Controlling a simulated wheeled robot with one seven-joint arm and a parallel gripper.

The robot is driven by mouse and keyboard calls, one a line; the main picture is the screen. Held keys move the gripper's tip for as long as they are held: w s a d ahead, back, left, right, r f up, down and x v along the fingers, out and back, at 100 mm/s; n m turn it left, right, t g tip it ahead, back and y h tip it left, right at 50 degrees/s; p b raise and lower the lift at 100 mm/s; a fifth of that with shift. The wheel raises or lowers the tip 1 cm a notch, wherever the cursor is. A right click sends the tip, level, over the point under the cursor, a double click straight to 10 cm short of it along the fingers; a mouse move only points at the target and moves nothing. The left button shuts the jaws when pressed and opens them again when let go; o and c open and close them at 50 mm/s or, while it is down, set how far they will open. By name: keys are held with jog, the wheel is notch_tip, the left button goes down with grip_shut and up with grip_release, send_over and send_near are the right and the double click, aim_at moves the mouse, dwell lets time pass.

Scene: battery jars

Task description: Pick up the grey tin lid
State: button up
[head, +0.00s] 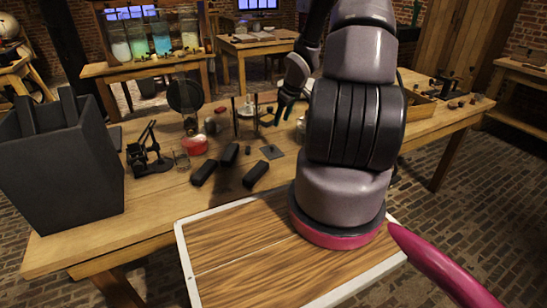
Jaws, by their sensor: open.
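I cannot surely pick out the grey tin lid. A small flat grey square piece (272,152) lies on the wooden workbench (150,205), right of the black blocks, and may be it. My gripper (283,116) is open, small and dark in the view, pointing down over the middle of the bench. It is above and slightly right of the flat grey piece in the picture, apart from it. I see nothing held between the fingers. My arm hides part of the bench to the right.
Several black blocks (204,172) lie near the front of the bench. A red-bottomed dish (195,144), a black apparatus (147,155) and a large dark bin (62,165) stand to the left. Glass jars (160,40) stand on a table behind. The bench's front strip is mostly clear.

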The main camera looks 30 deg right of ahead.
notch_tip(320, 180, down, 4)
jog(key=a+y, duration=0.1)
send_over(272, 147)
jog(key=s+d, duration=0.1)
jog(key=s, duration=0.1)
notch_tip(272, 147, down, 4)
jog(key=shift+s+r, duration=0.1)
jog(key=shift+s, duration=0.05)
jog(key=x, duration=0.5)
jog(key=shift+d+f, duration=0.1)
jog(key=shift+f, duration=0.25)
grip_shut()
